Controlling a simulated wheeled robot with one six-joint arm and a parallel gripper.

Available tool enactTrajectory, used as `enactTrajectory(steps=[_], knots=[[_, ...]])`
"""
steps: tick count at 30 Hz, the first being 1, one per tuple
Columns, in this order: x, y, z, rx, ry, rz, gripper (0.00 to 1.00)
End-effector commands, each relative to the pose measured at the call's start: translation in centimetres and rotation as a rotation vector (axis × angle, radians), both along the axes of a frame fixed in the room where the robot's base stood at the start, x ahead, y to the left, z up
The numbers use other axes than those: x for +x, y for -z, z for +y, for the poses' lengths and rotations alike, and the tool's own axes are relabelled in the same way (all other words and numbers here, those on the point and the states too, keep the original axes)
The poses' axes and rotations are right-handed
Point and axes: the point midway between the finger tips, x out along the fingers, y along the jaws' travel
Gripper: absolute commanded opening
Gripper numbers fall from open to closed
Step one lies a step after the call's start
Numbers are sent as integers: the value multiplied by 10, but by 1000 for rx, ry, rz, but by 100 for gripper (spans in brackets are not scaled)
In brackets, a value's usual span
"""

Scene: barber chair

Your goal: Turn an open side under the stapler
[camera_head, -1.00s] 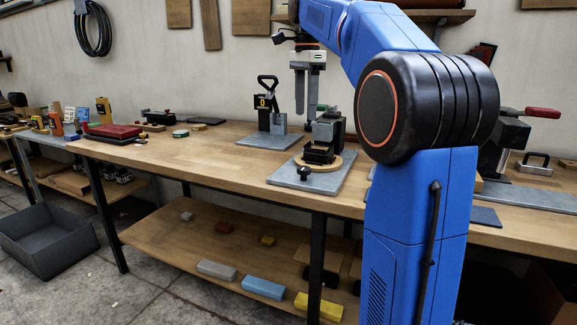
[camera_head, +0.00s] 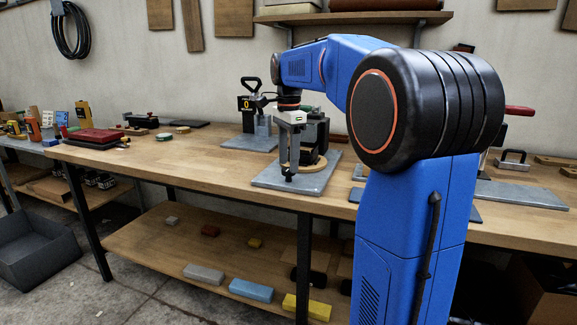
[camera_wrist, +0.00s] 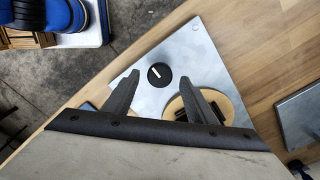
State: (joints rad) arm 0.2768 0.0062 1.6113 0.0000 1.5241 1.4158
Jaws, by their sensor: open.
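A grey metal plate (camera_head: 267,181) lies on the bench with a round wooden disc (camera_wrist: 175,105) on it. A dark block-like fixture (camera_head: 316,133) stands on the disc, partly hidden by my gripper. A round black knob with a white line (camera_wrist: 159,75) sits near the plate's corner, beside the disc. My gripper (camera_head: 289,171) points down over the knob, open; the wrist view shows its fingers (camera_wrist: 158,72) on either side of the knob. I cannot tell if they touch it. A black upright device with a looped handle (camera_head: 250,103) stands behind left; I cannot tell whether it is the stapler.
That device has its own plate (camera_head: 246,143). A red flat box (camera_head: 96,136) and small items lie at the bench's left. A vise-like tool with a red handle (camera_head: 519,110) is at the right. Bare bench top (camera_head: 180,160) lies left of the plate. Blocks lie on the lower shelf.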

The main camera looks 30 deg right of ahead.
Motion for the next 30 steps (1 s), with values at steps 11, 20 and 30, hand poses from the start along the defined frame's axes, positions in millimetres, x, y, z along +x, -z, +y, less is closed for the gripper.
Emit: enactTrajectory(steps=[11, 20, 30], knots=[[0, 23, 0, 0, 0, 0, 52], [0, 23, 0, 0, 0, 0, 28], [0, 23, 0, 0, -16, 0, 12]])
